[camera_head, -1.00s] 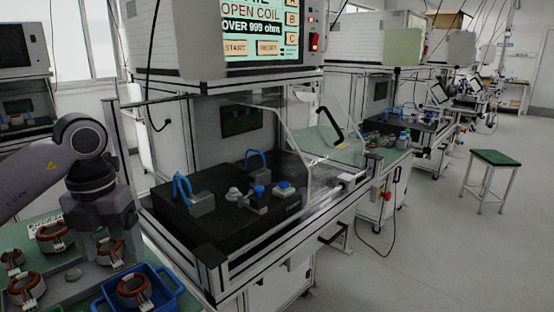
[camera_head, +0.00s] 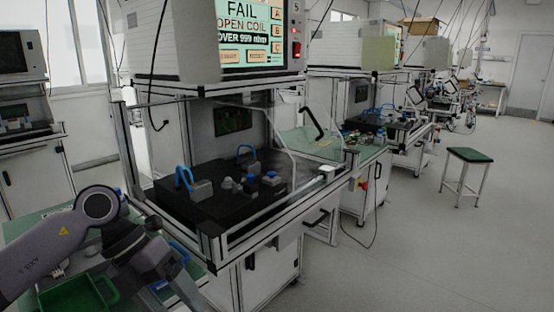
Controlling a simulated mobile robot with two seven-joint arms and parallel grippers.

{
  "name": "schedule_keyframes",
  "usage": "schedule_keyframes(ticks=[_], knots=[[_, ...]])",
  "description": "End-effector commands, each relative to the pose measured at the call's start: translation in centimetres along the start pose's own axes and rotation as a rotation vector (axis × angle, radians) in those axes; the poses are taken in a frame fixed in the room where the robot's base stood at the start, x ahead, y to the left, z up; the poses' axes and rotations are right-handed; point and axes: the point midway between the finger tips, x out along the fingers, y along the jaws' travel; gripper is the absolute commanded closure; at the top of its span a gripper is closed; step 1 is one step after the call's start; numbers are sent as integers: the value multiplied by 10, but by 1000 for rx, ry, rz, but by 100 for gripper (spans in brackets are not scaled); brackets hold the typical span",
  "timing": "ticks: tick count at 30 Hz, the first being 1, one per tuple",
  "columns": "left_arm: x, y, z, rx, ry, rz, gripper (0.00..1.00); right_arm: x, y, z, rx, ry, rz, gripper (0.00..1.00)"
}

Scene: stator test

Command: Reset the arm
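My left arm (camera_head: 50,244) comes in from the lower left. Its gripper (camera_head: 180,285) hangs at the bottom edge, tilted down to the right, over the near table and in front of the tester. Its fingertips are hard to make out, so I cannot tell whether it is open or shut, and I see no stator in it. My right gripper is not in view.
A green bin (camera_head: 75,296) stands at the lower left, and a blue bin (camera_head: 183,254) is partly hidden behind my gripper. The tester (camera_head: 190,215) has a black deck with blue handles; its screen (camera_head: 257,30) reads FAIL, OPEN COIL. A green stool (camera_head: 468,155) stands right on open floor.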

Motion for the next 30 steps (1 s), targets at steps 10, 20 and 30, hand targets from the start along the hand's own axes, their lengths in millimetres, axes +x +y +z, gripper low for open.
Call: schedule_keyframes(ticks=[10,20,30], knots=[[55,-114,-26,-59,0,-830,21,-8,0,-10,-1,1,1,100],[37,-118,-7,-545,-200,-1458,21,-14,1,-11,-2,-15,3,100],[78,3,-8,-1395,-504,-1686,21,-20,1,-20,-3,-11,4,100]])
